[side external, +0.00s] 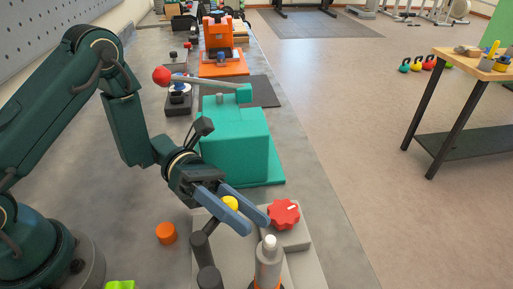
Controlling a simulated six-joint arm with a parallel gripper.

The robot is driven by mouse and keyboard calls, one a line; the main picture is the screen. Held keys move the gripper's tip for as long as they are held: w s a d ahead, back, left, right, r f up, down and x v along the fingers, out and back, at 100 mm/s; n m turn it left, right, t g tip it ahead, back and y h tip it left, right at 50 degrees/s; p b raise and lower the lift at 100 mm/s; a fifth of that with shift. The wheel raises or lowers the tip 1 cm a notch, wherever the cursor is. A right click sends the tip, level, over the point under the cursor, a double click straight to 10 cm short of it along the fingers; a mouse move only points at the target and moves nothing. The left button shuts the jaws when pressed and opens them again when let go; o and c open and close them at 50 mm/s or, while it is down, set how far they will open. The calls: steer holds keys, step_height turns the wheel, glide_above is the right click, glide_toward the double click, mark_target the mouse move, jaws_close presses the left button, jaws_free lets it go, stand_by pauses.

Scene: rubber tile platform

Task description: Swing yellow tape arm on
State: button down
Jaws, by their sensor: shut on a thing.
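My gripper (254,226) is low over a light grey fixture base (306,262), with its two blue-grey fingers pointing to the lower right. A rounded yellow piece (230,203) shows between the fingers; it looks like the end of the yellow tape arm. The gripper is shut on it. The rest of the arm and its pivot are hidden by the fingers, so I cannot tell its angle. A red lobed knob (284,214) sits on the fixture just right of the fingertips. A grey post with a pale top (269,262) stands in front of them.
A dark grey post (203,250) stands left of the pale-topped post. A teal box (235,145) with a red-ball lever (162,76) stands behind the gripper. An orange device (220,60) is farther back.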

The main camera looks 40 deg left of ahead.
steer(key=shift+w+a+f, duration=0.1)
steer(key=shift+w+f, duration=0.05)
steer(key=shift+f, duration=0.1)
steer(key=shift+w+a+n+t, duration=0.1)
steer(key=shift+a+n+t, duration=0.25)
steer(key=shift+n+t, duration=0.55)
steer(key=shift+a+n+t, duration=0.35)
steer(key=shift+n+t, duration=0.15)
steer(key=shift+t, duration=0.8)
steer(key=c, duration=0.5)
jaws_free()
steer(key=shift+r, duration=0.1)
steer(key=shift+s+a, duration=0.2)
steer(key=shift+a, duration=1.05)
steer(key=shift+s+a, duration=0.15)
steer(key=shift+a, duration=1.1)
